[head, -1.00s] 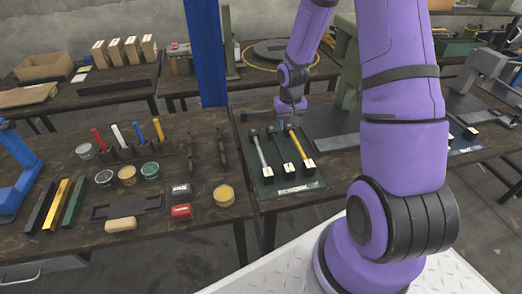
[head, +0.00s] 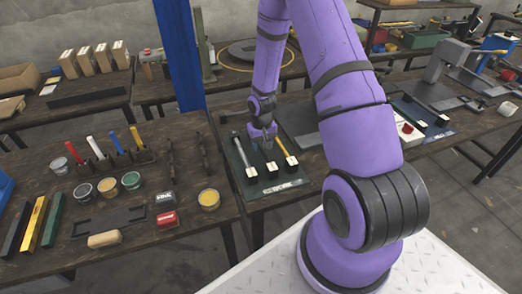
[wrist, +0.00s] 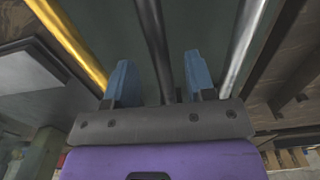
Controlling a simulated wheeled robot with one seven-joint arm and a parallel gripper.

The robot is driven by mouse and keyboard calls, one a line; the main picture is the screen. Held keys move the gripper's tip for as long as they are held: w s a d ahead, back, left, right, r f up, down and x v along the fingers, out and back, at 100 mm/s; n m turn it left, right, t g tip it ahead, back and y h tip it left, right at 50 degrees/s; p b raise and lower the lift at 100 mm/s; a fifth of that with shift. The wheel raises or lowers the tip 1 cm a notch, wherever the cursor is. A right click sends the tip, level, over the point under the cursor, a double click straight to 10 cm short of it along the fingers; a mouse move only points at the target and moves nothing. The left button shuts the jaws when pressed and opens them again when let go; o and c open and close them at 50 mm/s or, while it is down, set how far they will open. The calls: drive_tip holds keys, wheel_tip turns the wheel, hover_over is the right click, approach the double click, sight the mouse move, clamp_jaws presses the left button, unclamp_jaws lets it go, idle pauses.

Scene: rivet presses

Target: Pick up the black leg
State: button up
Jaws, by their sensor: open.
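The black leg (head: 268,158) lies on a green mat (head: 292,182), mostly hidden behind my gripper in the head view. A silver leg (head: 241,152) lies to its left and a yellow leg (head: 285,147) to its right. My gripper (head: 264,146) points down over the black leg. In the wrist view the black leg (wrist: 151,38) runs between the two blue fingers of my open gripper (wrist: 160,78). There the yellow leg (wrist: 68,40) is on the left and the silver leg (wrist: 241,45) on the right. I cannot tell how high the fingertips are.
The left table holds paint tins (head: 131,180), coloured-handled tools (head: 115,144), a red block (head: 167,219) and coloured bars (head: 34,223). A blue post (head: 180,55) stands behind my gripper. Grey presses (head: 445,62) stand on the right.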

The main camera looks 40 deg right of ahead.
drive_tip(key=shift+f, duration=1.45)
clamp_jaws()
drive_tip(key=shift+r, duration=0.1)
